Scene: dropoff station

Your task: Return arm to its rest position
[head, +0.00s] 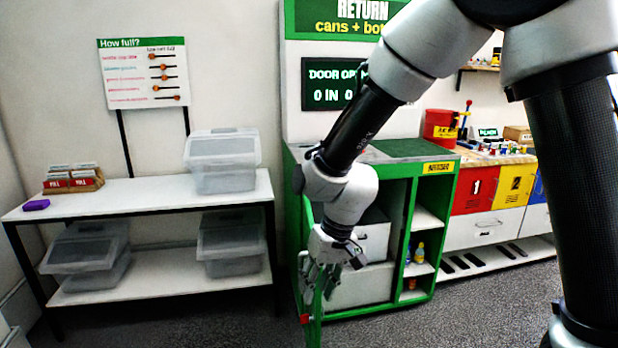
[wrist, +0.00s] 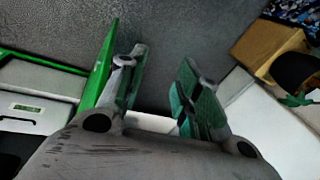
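My arm reaches down from the upper right in the head view, bent at the elbow, in front of the green return machine (head: 447,210). My gripper (head: 318,290) hangs low beside the machine's open green door (head: 315,325). In the wrist view my gripper (wrist: 160,80) has its two green-padded fingers apart, with only grey floor seen between them. The green door's edge (wrist: 98,70) stands close beside the left finger; I cannot tell whether they touch.
A white shelf table (head: 120,198) with clear lidded bins (head: 222,165) stands at left. Inside the machine are grey bins (head: 362,288) and small bottles (head: 419,253). A counter with red and yellow fronts (head: 473,190) is at right. A cardboard box (wrist: 268,45) shows in the wrist view.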

